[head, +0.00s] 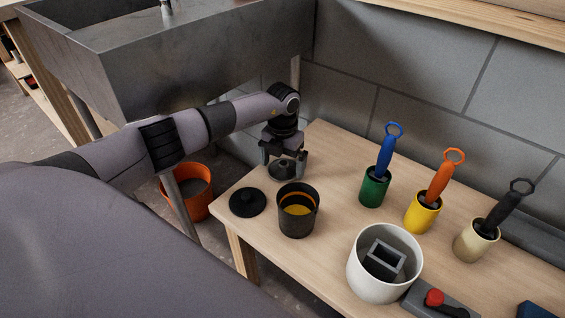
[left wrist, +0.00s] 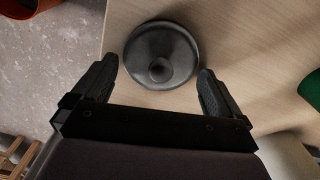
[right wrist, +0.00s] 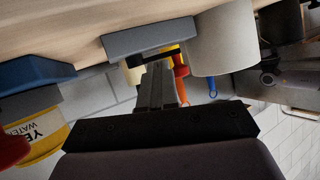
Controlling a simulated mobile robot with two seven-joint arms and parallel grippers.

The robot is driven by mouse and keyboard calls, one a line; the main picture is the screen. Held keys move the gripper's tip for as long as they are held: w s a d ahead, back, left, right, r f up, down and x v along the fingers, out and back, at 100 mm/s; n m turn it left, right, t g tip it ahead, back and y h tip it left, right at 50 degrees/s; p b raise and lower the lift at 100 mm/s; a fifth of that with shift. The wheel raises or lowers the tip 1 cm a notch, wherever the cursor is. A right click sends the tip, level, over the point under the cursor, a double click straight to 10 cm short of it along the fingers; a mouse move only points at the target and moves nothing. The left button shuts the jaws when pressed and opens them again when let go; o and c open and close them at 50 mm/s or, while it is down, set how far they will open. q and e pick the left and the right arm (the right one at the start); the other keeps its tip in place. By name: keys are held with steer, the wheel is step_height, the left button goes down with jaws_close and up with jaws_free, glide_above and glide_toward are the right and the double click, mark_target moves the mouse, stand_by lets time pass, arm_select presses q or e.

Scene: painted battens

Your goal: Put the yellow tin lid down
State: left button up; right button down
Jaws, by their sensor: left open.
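A dark grey round lid with a centre knob (head: 287,170) lies near the table's back left edge. It also shows in the left wrist view (left wrist: 161,54), between and beyond my fingertips. My left gripper (head: 284,158) is open just above it, a finger on either side, apparently not touching. A second, black knobbed lid (head: 247,203) lies at the front left edge. Neither lid shows yellow, so I cannot tell by colour which belongs to the yellow tin. My right gripper (right wrist: 157,86) looks shut and empty.
Green (head: 374,188), yellow (head: 422,215) and cream (head: 475,243) cups hold handled tools. A white bucket (head: 378,285) holds a grey hollow block. A red-button box (head: 434,298) is at the front. An orange bucket (head: 190,190) stands on the floor. A sink (head: 190,60) is behind.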

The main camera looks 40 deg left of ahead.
mark_target(283, 164)
arm_select(q)
step_height(283, 164, up, 4)
steer(key=p, duration=0.3)
arm_select(e)
steer(key=shift+s+d+r+h, duration=0.25)
steer(key=shift+s+d+h, duration=0.05)
steer(key=shift+d, duration=0.3)
steer(key=shift+s+d+r+h, duration=0.25)
steer(key=shift+d+h, duration=0.05)
steer(key=shift+d, duration=0.25)
arm_select(q)
step_height(283, 164, up, 8)
steer(key=p, duration=0.6)
steer(key=shift+p, duration=0.4)
arm_select(e)
steer(key=shift+m+g+h, duration=0.5)
steer(key=shift+g+h, duration=0.2)
steer(key=shift+g, duration=0.1)
steer(key=d, duration=0.1)
steer(key=s+d+f, duration=0.1)
steer(key=s+d, duration=0.1)
steer(key=d, duration=0.1)
steer(key=shift+s+d+f, duration=0.1)
steer(key=shift+f, duration=0.05)
arm_select(q)
steer(key=shift+f, duration=0.1)
